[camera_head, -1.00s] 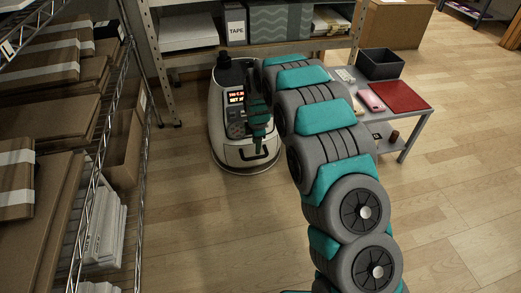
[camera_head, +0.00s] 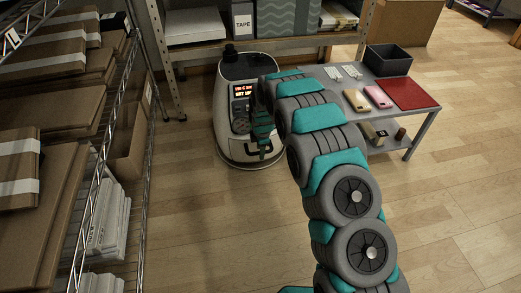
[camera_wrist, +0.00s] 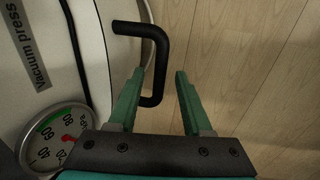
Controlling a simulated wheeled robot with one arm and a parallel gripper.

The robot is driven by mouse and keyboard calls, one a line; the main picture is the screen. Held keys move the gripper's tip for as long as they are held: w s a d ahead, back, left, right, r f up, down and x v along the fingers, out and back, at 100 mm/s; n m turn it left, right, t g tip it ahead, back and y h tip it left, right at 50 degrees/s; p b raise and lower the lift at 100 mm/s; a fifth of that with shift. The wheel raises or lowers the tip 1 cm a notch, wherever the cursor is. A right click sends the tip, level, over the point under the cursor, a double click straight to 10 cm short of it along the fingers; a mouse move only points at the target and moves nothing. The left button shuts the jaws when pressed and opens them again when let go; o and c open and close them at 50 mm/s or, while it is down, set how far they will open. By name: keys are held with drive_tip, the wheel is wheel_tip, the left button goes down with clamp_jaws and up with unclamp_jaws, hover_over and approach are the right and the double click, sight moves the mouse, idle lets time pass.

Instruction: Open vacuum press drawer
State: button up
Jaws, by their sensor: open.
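The vacuum press (camera_head: 231,119) is a rounded white machine with a dark top and a lit display, standing on the floor at the centre left in the head view. Its black drawer handle (camera_wrist: 152,50) is a bent bar in the wrist view, beside a "Vacuum press" label and a round gauge (camera_wrist: 55,140). My gripper (camera_wrist: 159,72) is open and empty. In the head view the gripper (camera_head: 265,150) is in front of the press's lower front.
A grey table (camera_head: 430,120) right of my arm holds a dark bin (camera_head: 388,60), a red mat (camera_head: 408,93) and phones. A wire rack (camera_head: 110,130) with boxes stands left. A shelf is behind the press. The front floor is clear.

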clamp_jaws()
idle(1.3)
